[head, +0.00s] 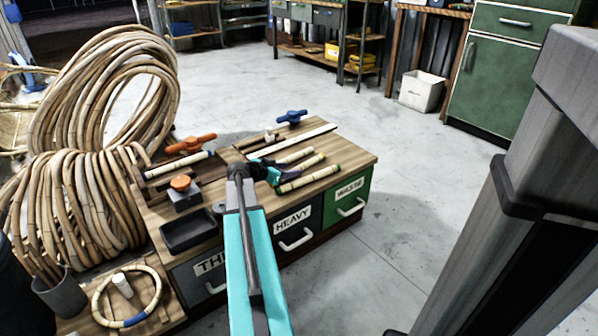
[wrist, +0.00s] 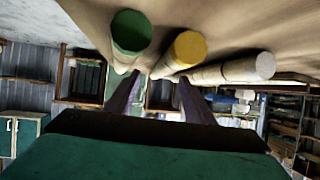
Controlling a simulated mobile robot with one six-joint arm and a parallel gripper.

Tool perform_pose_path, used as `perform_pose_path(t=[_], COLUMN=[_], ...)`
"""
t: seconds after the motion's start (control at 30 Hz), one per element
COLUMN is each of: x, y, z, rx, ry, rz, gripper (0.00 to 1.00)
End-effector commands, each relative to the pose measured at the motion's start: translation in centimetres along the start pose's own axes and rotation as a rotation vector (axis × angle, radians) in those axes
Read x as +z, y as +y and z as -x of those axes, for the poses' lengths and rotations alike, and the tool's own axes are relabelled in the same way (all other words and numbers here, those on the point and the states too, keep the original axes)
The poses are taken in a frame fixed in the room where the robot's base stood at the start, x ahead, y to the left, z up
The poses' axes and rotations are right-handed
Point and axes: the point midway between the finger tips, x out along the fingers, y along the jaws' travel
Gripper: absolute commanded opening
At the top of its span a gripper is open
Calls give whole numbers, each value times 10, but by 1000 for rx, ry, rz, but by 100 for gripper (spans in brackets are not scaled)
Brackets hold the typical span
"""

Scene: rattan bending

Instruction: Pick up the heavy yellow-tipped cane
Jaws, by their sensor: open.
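The yellow-tipped cane (wrist: 189,48) shows end-on in the wrist view, between a green-tipped cane (wrist: 132,32) and a pale-tipped cane (wrist: 265,66). In the head view the yellow-tipped cane (head: 304,163) lies in the middle of three short canes on the bench top. My gripper (head: 272,173) is over the bench at the left ends of these canes. In the wrist view my gripper (wrist: 160,80) is open, and the far part of the yellow-tipped cane runs toward the gap between its fingers. I cannot tell whether they touch it. Nothing is held.
The bench (head: 360,158) has drawers labelled HEAVY (head: 295,222) and WASTE (head: 350,193). Orange clamp (head: 190,144), blue clamp (head: 291,117) and black tray (head: 187,233) stand on it. Large rattan coils (head: 75,200) crowd the left.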

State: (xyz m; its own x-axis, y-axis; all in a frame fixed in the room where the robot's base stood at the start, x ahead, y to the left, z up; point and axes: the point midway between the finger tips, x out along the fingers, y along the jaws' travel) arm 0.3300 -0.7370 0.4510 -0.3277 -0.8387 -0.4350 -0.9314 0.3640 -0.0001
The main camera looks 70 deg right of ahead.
Motion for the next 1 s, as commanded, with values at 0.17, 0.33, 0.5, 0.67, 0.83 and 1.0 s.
perform_pose_path(t=[0.17,0.33,0.5,0.67,0.83,1.0], x=[0,1,3,3,2,1], y=[0,-1,-4,-4,-4,-3], z=[0,-7,-23,-42,-52,-52], rx=[0,1,1,2,1,1], ry=[0,0,0,0,0,0], rz=[0,-1,-1,-2,-1,-1], gripper=[49,49,49,49,49,49])
